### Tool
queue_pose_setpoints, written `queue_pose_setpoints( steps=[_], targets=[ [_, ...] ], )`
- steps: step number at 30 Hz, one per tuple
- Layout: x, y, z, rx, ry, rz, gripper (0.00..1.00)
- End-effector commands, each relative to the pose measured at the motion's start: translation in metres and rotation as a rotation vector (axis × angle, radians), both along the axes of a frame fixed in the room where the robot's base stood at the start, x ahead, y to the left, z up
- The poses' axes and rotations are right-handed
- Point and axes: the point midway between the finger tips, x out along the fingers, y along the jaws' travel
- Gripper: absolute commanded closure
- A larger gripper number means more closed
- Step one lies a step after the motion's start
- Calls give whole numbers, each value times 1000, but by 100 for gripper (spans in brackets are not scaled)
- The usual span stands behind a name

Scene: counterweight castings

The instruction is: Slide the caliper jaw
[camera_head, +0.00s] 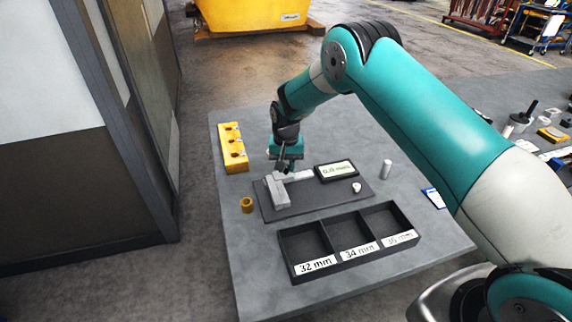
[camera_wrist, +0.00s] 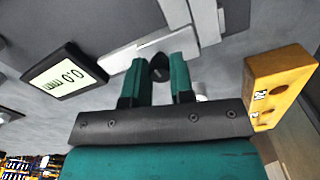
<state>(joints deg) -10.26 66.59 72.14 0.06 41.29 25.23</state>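The caliper (camera_head: 276,192) is a light grey tool lying on a dark base plate (camera_head: 325,201) on the table. Its long beam and jaw blocks also show at the top of the wrist view (camera_wrist: 178,14). The digital display (camera_head: 336,171) behind it reads 0.0 mm, also in the wrist view (camera_wrist: 62,78). My gripper (camera_head: 281,167) points down over the caliper beam. In the wrist view its two teal fingers (camera_wrist: 160,72) stand on either side of a small dark knob (camera_wrist: 159,69). Whether they press on it I cannot tell.
A black tray (camera_head: 290,262) with compartments labelled 32 mm, 34 mm and one less legible stands in front. A yellow block (camera_head: 235,157) is at the left. A brass ring (camera_head: 247,204), a grey cylinder (camera_head: 386,169) and a small white piece (camera_head: 357,187) stand nearby.

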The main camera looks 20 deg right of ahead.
Motion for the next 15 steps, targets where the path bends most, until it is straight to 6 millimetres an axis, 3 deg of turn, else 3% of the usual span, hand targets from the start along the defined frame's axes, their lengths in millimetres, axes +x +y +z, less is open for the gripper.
queue_pose_setpoints(
  steps=[1,2,8,15],
  targets=[
    [0,1,0,1,0,1,93],
    [0,1,0,1,0,1,100],
    [0,-2,0,1,0,1,100],
    [1,-42,-3,1,-1,-5,100]
  ],
)
